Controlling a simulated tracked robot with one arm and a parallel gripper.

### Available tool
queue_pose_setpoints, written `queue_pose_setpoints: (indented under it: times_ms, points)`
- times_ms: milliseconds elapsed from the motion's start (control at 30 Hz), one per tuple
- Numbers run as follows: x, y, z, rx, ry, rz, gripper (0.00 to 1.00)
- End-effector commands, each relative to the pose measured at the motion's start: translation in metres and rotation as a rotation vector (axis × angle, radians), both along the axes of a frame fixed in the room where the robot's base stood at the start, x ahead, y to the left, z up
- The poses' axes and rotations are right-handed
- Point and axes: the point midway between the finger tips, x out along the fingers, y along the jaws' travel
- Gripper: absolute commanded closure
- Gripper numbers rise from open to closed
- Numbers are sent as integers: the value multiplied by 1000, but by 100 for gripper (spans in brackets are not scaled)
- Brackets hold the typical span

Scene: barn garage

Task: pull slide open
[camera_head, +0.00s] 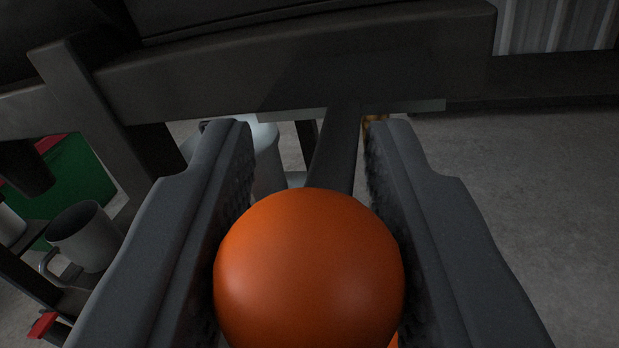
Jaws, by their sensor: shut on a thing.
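An orange ball-shaped knob (309,268) fills the lower middle of the head view. My gripper (308,150) has one dark grey finger on each side of it and is shut on it. A dark bar (337,150) shows behind the knob and runs up toward a dark grey beam (300,75). Whether the bar and knob are joined is hidden by the knob. I cannot tell which part is the slide.
A grey mug (85,236) stands on a dark shelf at the left, near a green object (75,185). A pale container (267,160) shows behind the left finger. The concrete floor (540,200) at the right is clear.

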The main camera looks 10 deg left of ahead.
Motion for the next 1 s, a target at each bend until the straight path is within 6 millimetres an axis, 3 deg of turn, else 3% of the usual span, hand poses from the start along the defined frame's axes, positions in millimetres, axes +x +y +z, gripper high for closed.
queue_pose_setpoints:
  times_ms: [200,233,300,667,867,1000]
  points:
    - [-2,1,-4,2,7,1,100]
    - [-2,1,-4,2,8,2,63]
    - [-2,1,-4,2,8,2,50]
    - [-4,1,-3,2,6,1,50]
    - [-26,0,-2,3,9,0,50]
    - [-50,0,-2,4,10,-1,50]
